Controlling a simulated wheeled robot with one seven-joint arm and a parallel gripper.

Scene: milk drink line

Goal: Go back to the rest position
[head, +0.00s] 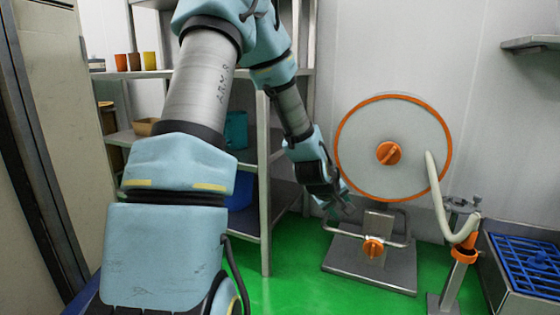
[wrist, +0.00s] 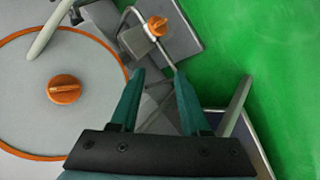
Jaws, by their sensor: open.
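The reel (wrist: 100,75) fills the left side of the wrist view. The gripper appears apart from it, though depth is hard to judge.
A metal shelf rack (head: 262,190) with cups and tubs stands behind my arm. A basin with a blue grate (head: 530,262) is at the right. Green floor (head: 292,275) is clear before the rack.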

